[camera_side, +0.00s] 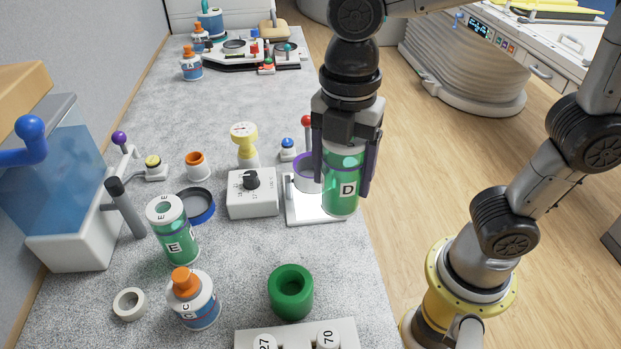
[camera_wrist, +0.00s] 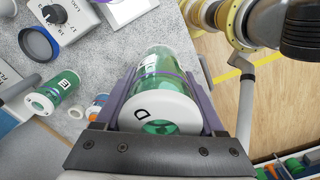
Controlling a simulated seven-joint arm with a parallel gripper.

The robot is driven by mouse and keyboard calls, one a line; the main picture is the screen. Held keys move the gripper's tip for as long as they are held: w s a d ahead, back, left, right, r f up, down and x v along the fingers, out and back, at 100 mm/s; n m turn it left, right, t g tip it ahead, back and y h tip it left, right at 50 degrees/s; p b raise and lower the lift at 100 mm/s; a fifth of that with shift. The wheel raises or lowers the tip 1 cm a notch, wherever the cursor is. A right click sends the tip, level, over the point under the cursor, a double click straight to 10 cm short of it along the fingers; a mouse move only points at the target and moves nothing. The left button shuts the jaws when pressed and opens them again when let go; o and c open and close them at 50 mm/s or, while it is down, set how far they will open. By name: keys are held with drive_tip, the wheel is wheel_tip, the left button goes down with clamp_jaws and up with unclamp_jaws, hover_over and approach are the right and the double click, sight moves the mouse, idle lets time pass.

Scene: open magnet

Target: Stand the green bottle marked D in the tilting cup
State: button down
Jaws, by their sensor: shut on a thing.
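The green bottle marked D (camera_side: 343,203) is upright between the two purple-sided fingers of my gripper (camera_side: 342,182), which is shut on it. In the wrist view its white top with the letter D (camera_wrist: 155,113) faces the camera, between the fingers of my gripper (camera_wrist: 162,82). A purple-rimmed cup (camera_side: 303,170) on a white base plate (camera_side: 312,217), seemingly the tilting cup, is just left of and behind the bottle. The bottle and left finger partly hide it. The bottle overlaps the plate's right side in the picture; its height above it is unclear.
A white box with a black knob (camera_side: 252,195) stands left of the plate. A red-ball lever (camera_side: 307,122) and blue button (camera_side: 288,146) are behind. Green bottle E (camera_side: 178,245), bottle C (camera_side: 194,305) and a green ring (camera_side: 290,290) stand nearer. The table's right edge is close.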

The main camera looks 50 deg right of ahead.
drive_tip(key=s+d+r, duration=0.2)
drive_tip(key=d+r, duration=0.5)
drive_tip(key=d, duration=0.3)
drive_tip(key=shift+m, duration=0.4)
drive_tip(key=shift+w+a+f, duration=0.15)
drive_tip(key=shift+w+f, duration=1.95)
drive_tip(key=shift+w, duration=0.25)
drive_tip(key=shift+w+a+f, duration=0.2)
drive_tip(key=shift+w+f, duration=1.85)
drive_tip(key=shift+w, duration=0.3)
drive_tip(key=shift+w+a+f, duration=0.15)
drive_tip(key=shift+w+f, duration=1.95)
drive_tip(key=shift+w, duration=0.25)
drive_tip(key=shift+f, duration=0.3)
drive_tip(key=shift+f, duration=0.3)
unclamp_jaws()
